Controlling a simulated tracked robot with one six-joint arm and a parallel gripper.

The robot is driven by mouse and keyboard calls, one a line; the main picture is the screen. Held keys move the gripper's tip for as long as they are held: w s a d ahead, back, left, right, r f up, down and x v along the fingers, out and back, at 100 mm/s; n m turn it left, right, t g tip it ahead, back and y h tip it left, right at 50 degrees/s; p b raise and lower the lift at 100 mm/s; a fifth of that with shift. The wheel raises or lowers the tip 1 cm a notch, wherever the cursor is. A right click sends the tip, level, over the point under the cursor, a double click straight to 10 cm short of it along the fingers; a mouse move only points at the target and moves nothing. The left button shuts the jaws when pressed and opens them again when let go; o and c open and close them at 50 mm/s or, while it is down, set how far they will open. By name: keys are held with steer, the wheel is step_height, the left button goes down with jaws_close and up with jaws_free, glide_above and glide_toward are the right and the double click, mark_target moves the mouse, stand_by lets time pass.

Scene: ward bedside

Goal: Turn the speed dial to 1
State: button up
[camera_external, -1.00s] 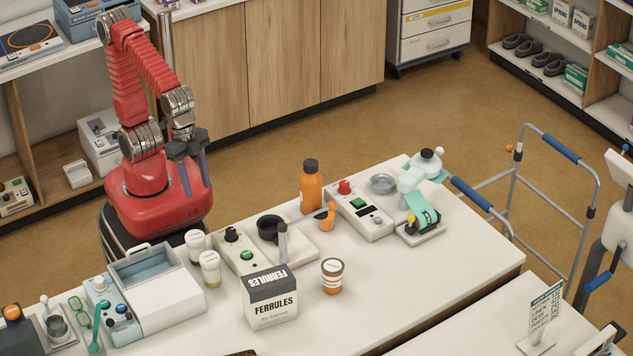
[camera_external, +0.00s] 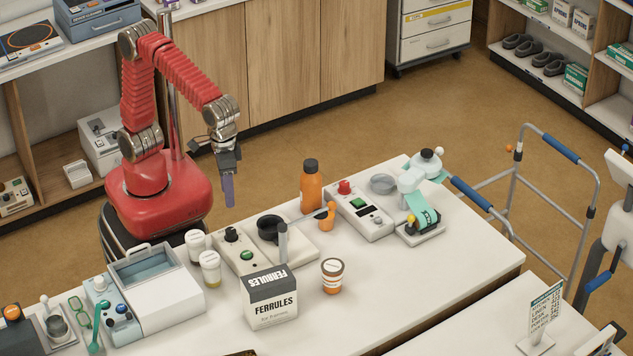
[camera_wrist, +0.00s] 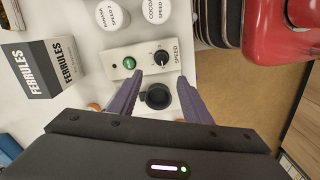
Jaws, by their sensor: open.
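The speed dial is a black knob (camera_wrist: 161,57) with small marks around it and the word SPEED beside it. It sits on an off-white control box (camera_wrist: 142,54), next to a green button (camera_wrist: 129,63). In the external view the dial (camera_external: 231,234) stands upright on the box near the table's robot-side edge. The marks are too small to read, so I cannot tell its setting. My gripper (camera_external: 229,192) is open, with purple fingers, above and behind the dial, apart from it. In the wrist view the fingers (camera_wrist: 159,76) point towards the box with nothing between their tips.
A black bowl (camera_external: 268,228) on a pale base stands right of the dial. Two white-lidded jars (camera_external: 210,268) stand to its left. A FERRULES box (camera_external: 270,299) is in front. An orange bottle (camera_external: 311,188) stands further right.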

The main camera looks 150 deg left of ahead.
mark_target(231, 230)
steer(key=shift+s+n, duration=0.1)
steer(key=shift+n, duration=0.3)
steer(key=shift+f, duration=0.1)
step_height(231, 230, down, 14)
steer(key=shift+r, duration=0.15)
stand_by(0.6)
steer(key=shift+c, duration=0.6)
steer(key=c, duration=0.9)
